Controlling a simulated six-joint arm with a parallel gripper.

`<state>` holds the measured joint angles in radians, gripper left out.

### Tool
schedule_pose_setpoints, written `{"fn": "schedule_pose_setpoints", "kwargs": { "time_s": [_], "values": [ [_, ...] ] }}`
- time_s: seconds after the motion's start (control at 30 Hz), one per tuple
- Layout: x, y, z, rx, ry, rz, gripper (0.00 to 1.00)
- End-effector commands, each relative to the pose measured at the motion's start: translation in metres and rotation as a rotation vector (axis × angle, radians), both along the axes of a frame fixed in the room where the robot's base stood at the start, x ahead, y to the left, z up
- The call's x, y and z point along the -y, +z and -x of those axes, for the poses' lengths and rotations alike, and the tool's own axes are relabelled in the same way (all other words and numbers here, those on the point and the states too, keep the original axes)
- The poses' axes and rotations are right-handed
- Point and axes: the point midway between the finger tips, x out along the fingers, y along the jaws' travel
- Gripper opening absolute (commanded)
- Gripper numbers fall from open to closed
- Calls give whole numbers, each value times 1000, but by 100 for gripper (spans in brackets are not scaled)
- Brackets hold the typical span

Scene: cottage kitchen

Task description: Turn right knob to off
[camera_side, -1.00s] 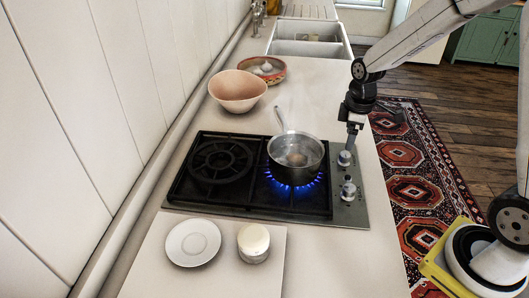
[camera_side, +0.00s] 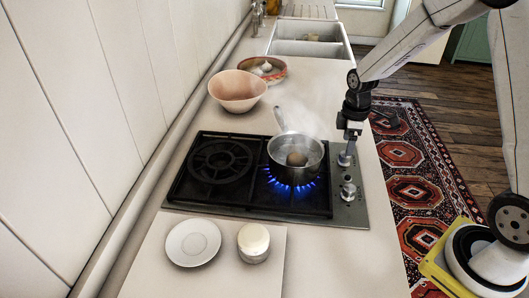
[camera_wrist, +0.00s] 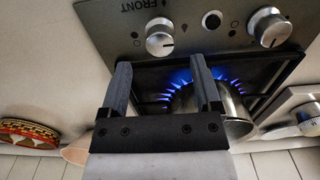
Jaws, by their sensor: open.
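Two silver knobs sit on the steel panel at the hob's right side. The far knob (camera_side: 345,158) is just below my gripper (camera_side: 349,149); the near knob (camera_side: 348,191) stands clear of it. In the wrist view the far knob (camera_wrist: 160,40) lies just beyond and between my fingertips (camera_wrist: 160,63), beside the word FRONT. The near knob (camera_wrist: 269,27) is off to the right there. My gripper is open, with nothing between its fingers. I cannot tell whether the fingers touch the far knob. The burner under the pot (camera_side: 295,172) burns blue.
A pink bowl (camera_side: 237,92) and a patterned bowl (camera_side: 276,74) stand behind the hob. A white plate (camera_side: 193,243) and a lidded jar (camera_side: 253,244) are in front. The right counter strip is clear.

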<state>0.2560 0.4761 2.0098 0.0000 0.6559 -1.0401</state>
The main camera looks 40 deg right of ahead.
Motion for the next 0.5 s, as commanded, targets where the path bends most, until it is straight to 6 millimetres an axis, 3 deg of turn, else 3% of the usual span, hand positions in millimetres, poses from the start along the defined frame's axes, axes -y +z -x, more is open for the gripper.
{"fn": "schedule_pose_setpoints", "kwargs": {
  "time_s": [0.2,0.5],
  "values": [
    [0,-25,1,-3,0,-1,81],
    [0,-40,0,0,0,0,81]
  ]
}}
